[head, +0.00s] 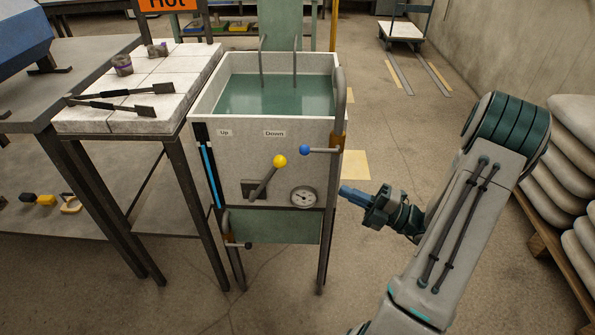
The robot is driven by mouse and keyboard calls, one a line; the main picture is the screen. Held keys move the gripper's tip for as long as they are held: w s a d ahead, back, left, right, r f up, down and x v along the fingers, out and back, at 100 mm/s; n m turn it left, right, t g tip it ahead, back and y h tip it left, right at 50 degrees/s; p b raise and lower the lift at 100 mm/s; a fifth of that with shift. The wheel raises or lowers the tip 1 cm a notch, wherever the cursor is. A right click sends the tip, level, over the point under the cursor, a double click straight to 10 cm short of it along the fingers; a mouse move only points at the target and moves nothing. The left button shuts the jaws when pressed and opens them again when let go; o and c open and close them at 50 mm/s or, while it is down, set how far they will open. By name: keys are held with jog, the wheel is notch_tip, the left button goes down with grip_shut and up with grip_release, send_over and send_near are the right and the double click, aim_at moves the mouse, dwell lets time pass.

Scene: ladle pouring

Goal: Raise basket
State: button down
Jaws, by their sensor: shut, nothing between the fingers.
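A grey tank (230,165) filled with green liquid (275,95) stands in the middle. Two thin upright rods (262,65) rise from the liquid at its back; any basket below the surface is hidden. On the tank front, a lever with a yellow knob (279,161) tilts up and right, its knob under the "Down" label (274,133). The "Up" label (224,132) is further left. A smaller lever with a blue knob (305,149) sits at the front's upper right. My gripper (344,192) is shut and empty, to the right of the tank front, pointing left.
A round gauge (303,197) is low on the tank front. A white-topped table (190,85) with tongs (125,106) adjoins the tank's left. Stacked sacks (568,150) on a pallet stand at the right. A cart (402,31) is at the back. Floor right of the tank is clear.

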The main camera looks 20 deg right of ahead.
aim_at(283, 162)
jog(key=b+x, duration=0.3)
jog(key=x, duration=1.1)
jog(key=shift+b, duration=0.4)
jog(key=shift+a, duration=0.1)
jog(key=a+r+p, duration=0.1)
jog(key=p, duration=0.2)
jog(key=shift+w+r, duration=0.15)
jog(key=shift+w+a+r+p, duration=0.15)
jog(key=shift+a+p, duration=0.25)
jog(key=shift+p, duration=0.4)
